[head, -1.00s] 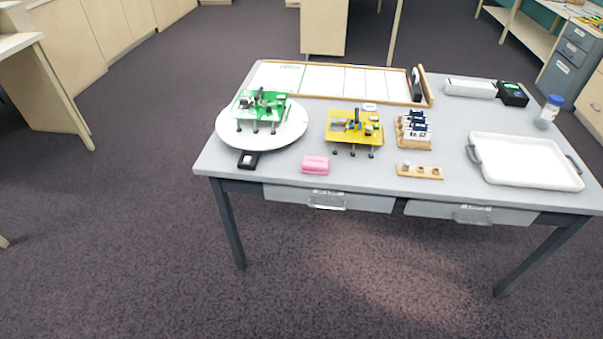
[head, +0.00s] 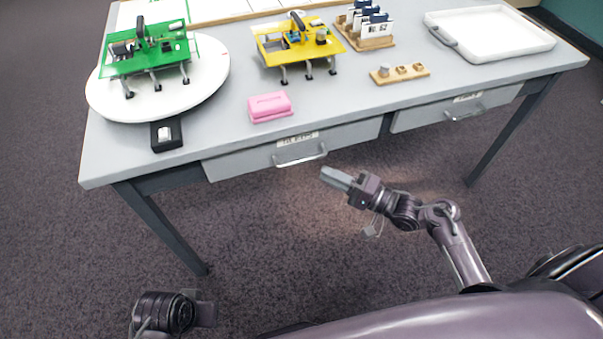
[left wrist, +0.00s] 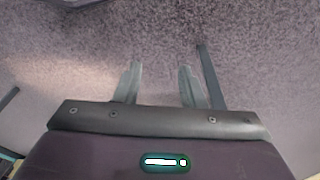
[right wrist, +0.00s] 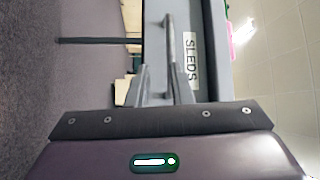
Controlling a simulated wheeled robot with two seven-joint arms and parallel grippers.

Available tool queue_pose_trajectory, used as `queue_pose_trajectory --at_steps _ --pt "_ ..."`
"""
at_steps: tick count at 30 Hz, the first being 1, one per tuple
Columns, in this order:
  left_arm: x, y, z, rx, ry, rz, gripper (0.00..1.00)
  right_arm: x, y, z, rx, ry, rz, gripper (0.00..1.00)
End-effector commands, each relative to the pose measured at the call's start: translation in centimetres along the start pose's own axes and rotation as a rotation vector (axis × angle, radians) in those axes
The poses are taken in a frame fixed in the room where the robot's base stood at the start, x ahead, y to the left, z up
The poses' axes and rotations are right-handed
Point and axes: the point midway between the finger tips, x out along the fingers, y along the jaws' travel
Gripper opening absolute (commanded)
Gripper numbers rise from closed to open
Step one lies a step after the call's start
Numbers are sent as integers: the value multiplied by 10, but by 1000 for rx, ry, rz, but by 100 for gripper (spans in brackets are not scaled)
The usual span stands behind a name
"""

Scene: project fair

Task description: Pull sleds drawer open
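The sleds drawer (head: 240,162) is the left of two grey drawers under the table, and it looks shut. Its bar handle (head: 300,158) is on its front below a label. In the right wrist view the label (right wrist: 191,60) reads SLEDS and the handle (right wrist: 170,45) lies ahead of the fingertips. My right gripper (head: 335,178) is open and empty, just in front of the drawer and slightly right of the handle; its fingers also show in the right wrist view (right wrist: 162,75). My left gripper is open and empty in the left wrist view (left wrist: 158,75), over bare floor.
A second drawer (head: 425,117) is to the right. On the table (head: 350,100) are a pink block (head: 270,106), a black item (head: 167,134), a white turntable (head: 205,85), a yellow board (head: 270,45) and a white tray (head: 490,35). Table legs stand at both sides; the floor in front is clear.

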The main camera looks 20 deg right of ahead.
Motion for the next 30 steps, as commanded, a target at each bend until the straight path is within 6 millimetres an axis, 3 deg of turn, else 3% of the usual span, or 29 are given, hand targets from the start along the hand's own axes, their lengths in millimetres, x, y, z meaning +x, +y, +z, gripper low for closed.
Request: queue_pose_trajectory --at_steps 5,18,30 --pt "-10 1 -1 6 8 0 36 8 -13 1 31 -28 -44 20" --pt "-5 8 -8 22 63 12 36 71 -15 2 31 -26 -40 20" --pt "-5 9 -9 24 71 14 36 78 -15 3 30 -26 -37 17"
